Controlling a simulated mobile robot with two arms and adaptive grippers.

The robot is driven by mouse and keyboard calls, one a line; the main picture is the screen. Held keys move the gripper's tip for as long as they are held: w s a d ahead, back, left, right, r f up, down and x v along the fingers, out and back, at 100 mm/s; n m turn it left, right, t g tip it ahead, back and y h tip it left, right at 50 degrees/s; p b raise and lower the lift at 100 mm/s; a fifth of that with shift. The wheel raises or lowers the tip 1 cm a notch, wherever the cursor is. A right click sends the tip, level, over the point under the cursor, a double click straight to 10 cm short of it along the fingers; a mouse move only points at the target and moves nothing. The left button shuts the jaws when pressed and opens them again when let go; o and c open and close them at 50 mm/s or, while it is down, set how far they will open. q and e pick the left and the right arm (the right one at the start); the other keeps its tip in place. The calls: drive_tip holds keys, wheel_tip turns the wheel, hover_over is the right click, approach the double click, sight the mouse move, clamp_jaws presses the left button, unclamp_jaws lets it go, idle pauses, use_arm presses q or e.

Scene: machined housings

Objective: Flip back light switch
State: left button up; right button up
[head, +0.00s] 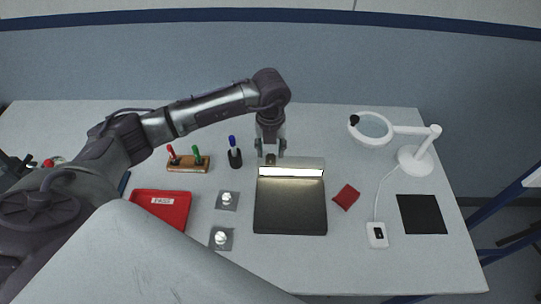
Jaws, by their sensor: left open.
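My left gripper (270,148) points down at the back edge of a dark panel (290,208) with a bright lit strip (291,172) along its back. The gripper is open, and a small brownish part (270,160) shows between its fingertips on the panel's back rim. I cannot tell whether the fingers touch it or whether it is a switch. A white magnifier lamp (415,160) stands at the right, with a cord running to a small white switch box (377,234). My right gripper is not in view.
A wooden block with red and green pens (188,164), a blue pen in a dark holder (235,155), a red tray (162,206), two grey squares with white knobs (226,200), a red cloth (346,197) and a black mat (422,214) lie around the panel.

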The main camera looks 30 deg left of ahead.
sight(270, 164)
use_arm(q)
wheel_tip(270, 164, up, 8)
drive_tip(key=shift+s, duration=0.2)
drive_tip(key=shift+d+f, duration=0.1)
drive_tip(key=shift+f, duration=0.05)
idle(0.4)
